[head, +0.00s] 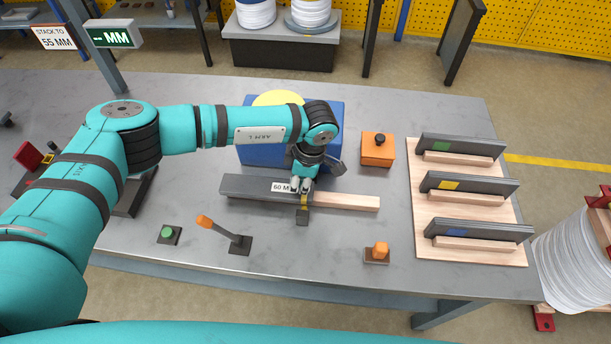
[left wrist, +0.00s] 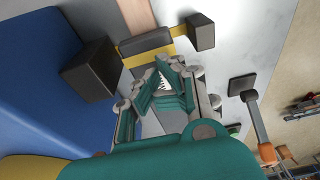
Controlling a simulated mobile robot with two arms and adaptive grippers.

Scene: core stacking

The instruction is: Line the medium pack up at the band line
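Three dark grey packs lie on the pale wooden rack (head: 470,256) at the right: one with a green mark (head: 463,147), one with a yellow mark (head: 470,184), one with a blue mark (head: 480,230). I cannot tell by size which is medium. A long grey bed (head: 245,187) with a "60 MM" label and a wooden strip (head: 350,201) lies mid-table. A yellow band (head: 304,200) with dark blocks crosses it; it also shows in the left wrist view (left wrist: 128,50). My left gripper (head: 300,186) points down beside the band, its fingers (left wrist: 165,88) close together. Whether it grips anything is hidden.
A blue machine (head: 250,155) with a yellow top stands behind my left gripper. An orange box (head: 378,150) with a black knob is to its right. In front are a green button (head: 168,234), an orange-handled lever (head: 222,232) and an orange knob (head: 379,250). A sign (head: 54,38) reads "STACK TO 55 MM".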

